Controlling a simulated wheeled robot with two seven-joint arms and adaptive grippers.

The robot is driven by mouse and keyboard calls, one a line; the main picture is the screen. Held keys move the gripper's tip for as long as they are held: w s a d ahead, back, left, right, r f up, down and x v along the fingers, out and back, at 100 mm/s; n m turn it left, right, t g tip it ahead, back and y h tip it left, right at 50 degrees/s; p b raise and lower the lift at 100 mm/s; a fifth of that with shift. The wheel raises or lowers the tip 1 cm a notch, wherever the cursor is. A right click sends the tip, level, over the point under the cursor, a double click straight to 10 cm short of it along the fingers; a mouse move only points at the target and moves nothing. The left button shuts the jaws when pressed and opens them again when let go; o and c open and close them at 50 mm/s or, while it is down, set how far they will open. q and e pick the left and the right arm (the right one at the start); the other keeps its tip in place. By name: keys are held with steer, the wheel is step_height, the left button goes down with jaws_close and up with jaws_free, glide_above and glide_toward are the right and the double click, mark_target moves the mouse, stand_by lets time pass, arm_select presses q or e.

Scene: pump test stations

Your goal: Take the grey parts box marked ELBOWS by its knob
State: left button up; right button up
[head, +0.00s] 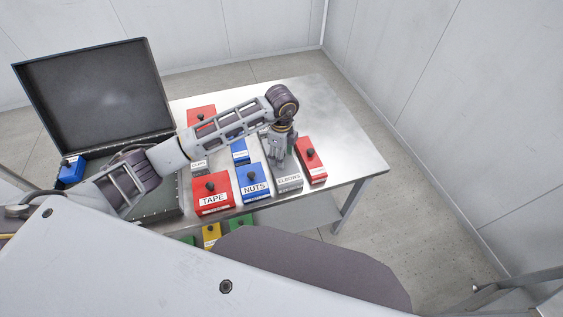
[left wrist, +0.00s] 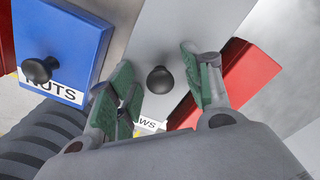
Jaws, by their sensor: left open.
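The grey parts box marked ELBOWS (head: 289,182) stands on the table between the blue NUTS box and a red box. In the left wrist view its grey top (left wrist: 172,45) shows with a black knob (left wrist: 160,80), and part of its label, "WS", shows below. My left gripper (head: 281,157) is above this box, pointing down. In the left wrist view its green-padded fingers (left wrist: 160,88) are open, one on each side of the knob, with gaps to it. In the head view the arm and gripper hide the knob. My right gripper is not in view.
The blue NUTS box (head: 253,187) is close on the left, the red box (head: 312,168) close on the right. A red TAPE box (head: 212,203) and an open black case (head: 95,95) are further left. The table's right part (head: 345,150) is bare.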

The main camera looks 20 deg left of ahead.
arm_select(q)
steer(key=c, duration=0.5)
jaws_close()
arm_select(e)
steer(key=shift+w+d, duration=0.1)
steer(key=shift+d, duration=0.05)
arm_select(q)
steer(key=shift+r, duration=0.1)
